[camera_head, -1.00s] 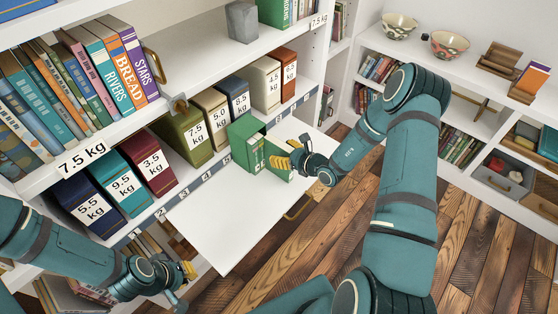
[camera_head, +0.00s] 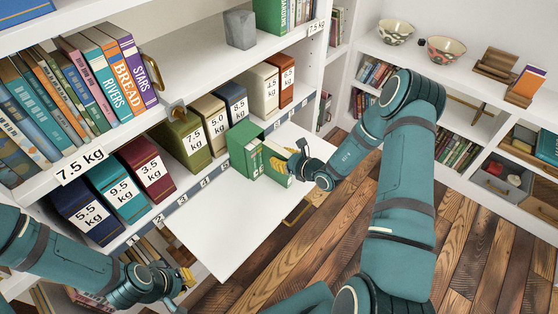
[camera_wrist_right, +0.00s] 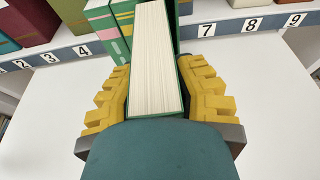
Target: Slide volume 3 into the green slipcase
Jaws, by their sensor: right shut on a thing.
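The green slipcase (camera_head: 240,136) stands on the shelf ledge in the head view, with green volumes (camera_wrist_right: 100,22) showing on its left side in the right wrist view. My right gripper (camera_head: 292,166) is shut on a green book, volume 3 (camera_wrist_right: 155,60), its pale page edges facing the wrist camera. The yellow fingers (camera_wrist_right: 158,95) press on both covers. The book's far end is at the slipcase front, right of the other volumes; how deep it reaches is hidden. My left gripper (camera_head: 186,280) is low at the left, away from the slipcase; its finger gap is unclear.
Weight-labelled boxes stand on the ledge left of and behind the slipcase, including an olive box (camera_head: 184,142) and a red box (camera_head: 148,168). Numbered tags run along the ledge edge. A bare white board (camera_head: 225,225) lies in front. Books fill the upper left shelf.

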